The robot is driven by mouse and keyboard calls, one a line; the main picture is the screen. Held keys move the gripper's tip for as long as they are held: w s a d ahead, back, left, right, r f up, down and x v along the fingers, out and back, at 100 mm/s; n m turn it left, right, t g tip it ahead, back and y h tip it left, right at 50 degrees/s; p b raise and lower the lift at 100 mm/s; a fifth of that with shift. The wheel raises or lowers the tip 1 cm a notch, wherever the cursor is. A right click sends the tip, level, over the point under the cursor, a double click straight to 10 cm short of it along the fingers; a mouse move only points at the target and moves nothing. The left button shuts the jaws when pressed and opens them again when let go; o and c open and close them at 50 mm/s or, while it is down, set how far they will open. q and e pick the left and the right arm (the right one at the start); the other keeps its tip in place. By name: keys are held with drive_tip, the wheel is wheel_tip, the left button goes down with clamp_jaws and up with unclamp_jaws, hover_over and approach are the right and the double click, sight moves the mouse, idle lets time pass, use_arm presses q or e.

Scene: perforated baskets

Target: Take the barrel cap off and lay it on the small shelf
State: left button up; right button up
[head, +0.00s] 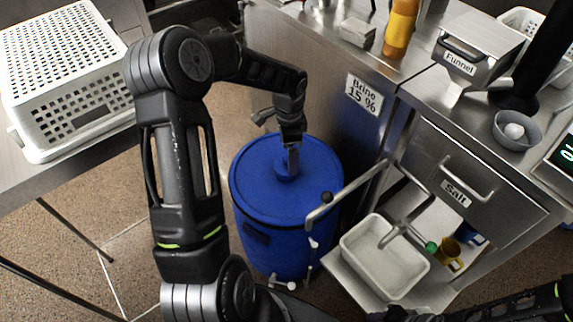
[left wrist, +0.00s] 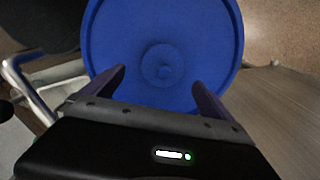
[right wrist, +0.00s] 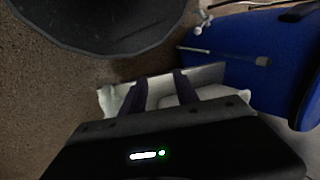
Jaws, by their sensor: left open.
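The blue barrel (head: 262,215) stands upright on the floor beside the steel counter. Its round blue cap (left wrist: 160,50) is raised at the middle of the lid and seated there. My left gripper (head: 291,160) hangs just above the cap in the head view. In the left wrist view its two fingers (left wrist: 159,82) are open, with the cap ahead of them and nothing between. My right gripper (right wrist: 162,82) shows in the right wrist view with its fingers apart, over a pale tray. A low steel shelf (head: 343,278) sits to the right of the barrel, under the counter.
A bent rail (head: 345,190) runs close to the barrel's right side. A perforated white basket (head: 75,125) rests on the left table. Floor left of the barrel is clear.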

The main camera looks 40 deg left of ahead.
use_arm(q)
wheel_tip(320, 180, down, 5)
drive_tip(key=shift+w+a+f, duration=0.1)
drive_tip(key=shift+a, duration=0.05)
idle(0.7)
drive_tip(key=c, duration=1.5)
drive_tip(key=shift+o, duration=0.2)
wheel_tip(320, 180, up, 10)
drive_tip(key=shift+r, duration=0.1)
